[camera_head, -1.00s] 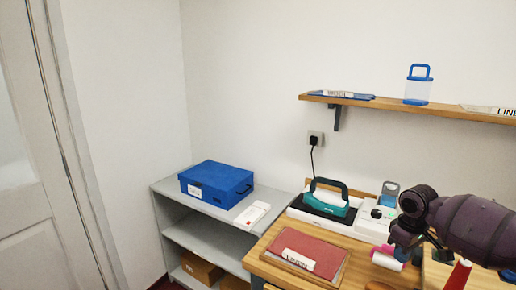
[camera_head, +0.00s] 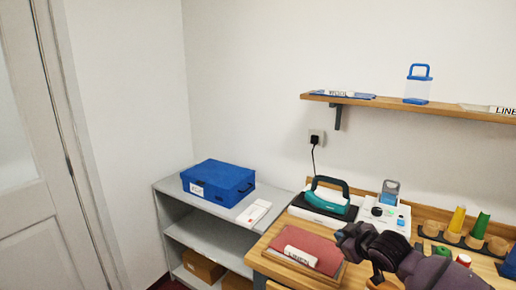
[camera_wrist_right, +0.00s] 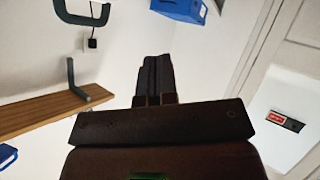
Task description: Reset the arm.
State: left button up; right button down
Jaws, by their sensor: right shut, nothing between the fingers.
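My right arm comes in dark purple at the lower right of the head view, over the front of the wooden counter. Its fingertips cannot be made out there. In the right wrist view my right gripper (camera_wrist_right: 155,75) has its two dark fingers together with nothing between them. It is clear of any object. My left gripper is not in view.
An iron with a teal handle (camera_head: 333,194) and a white device (camera_head: 385,212) stand behind the arm. A red swatch board (camera_head: 305,248) lies to its left. Several spools stand right. A wall shelf (camera_head: 450,109) hangs above; a blue box (camera_head: 217,181) sits on the grey rack.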

jog(key=s+d+f+m+h, duration=0.1)
jog(key=s+f+m, duration=0.1)
jog(key=s+f, duration=0.5)
jog(key=s+d+f+m+h, duration=0.2)
jog(key=s+f, duration=0.5)
jog(key=s, duration=0.8)
jog(key=s+d+f+m+h, duration=0.1)
jog(key=s+f+m, duration=0.3)
jog(key=s+f, duration=0.3)
jog(key=s, duration=0.5)
jog(key=shift+d+f, duration=0.15)
jog(key=shift+d, duration=0.25)
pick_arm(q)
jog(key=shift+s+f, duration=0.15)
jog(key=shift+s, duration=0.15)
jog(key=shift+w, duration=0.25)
